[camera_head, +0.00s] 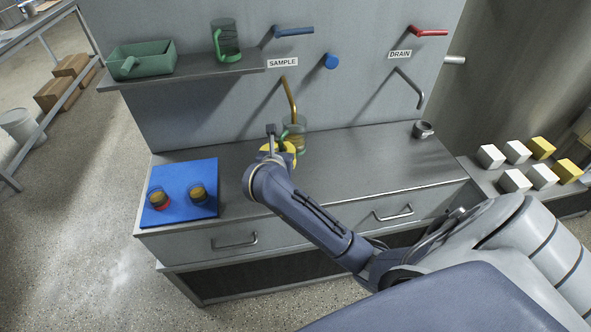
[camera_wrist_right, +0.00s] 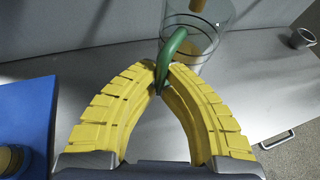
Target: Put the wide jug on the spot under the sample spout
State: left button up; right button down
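A clear jug (camera_head: 299,127) with a green handle is below the brass sample spout (camera_head: 290,96), at the back of the grey counter. My right gripper (camera_head: 279,147), with yellow fingers, is at the handle's near side. In the right wrist view the fingertips (camera_wrist_right: 164,76) close together on the green handle (camera_wrist_right: 170,48), and the clear jug body (camera_wrist_right: 203,40) is beyond them. I cannot tell whether its base touches the counter. The spot is not clearly visible. Another green-handled jug (camera_head: 227,38) stands on the shelf. My left gripper is not in view.
A blue mat (camera_head: 180,215) with two amber-filled cups lies on the counter's left. A green box (camera_head: 150,60) sits on the shelf. A small metal cup (camera_head: 423,130) is below the drain pipe (camera_head: 411,88). The counter between is clear.

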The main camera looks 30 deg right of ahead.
jog(key=shift+w+f, duration=0.15)
jog(key=shift+f, duration=4.65)
jog(key=shift+f, duration=0.1)
jog(key=c, duration=1.6)
grip_release()
jog(key=v, duration=1.2)
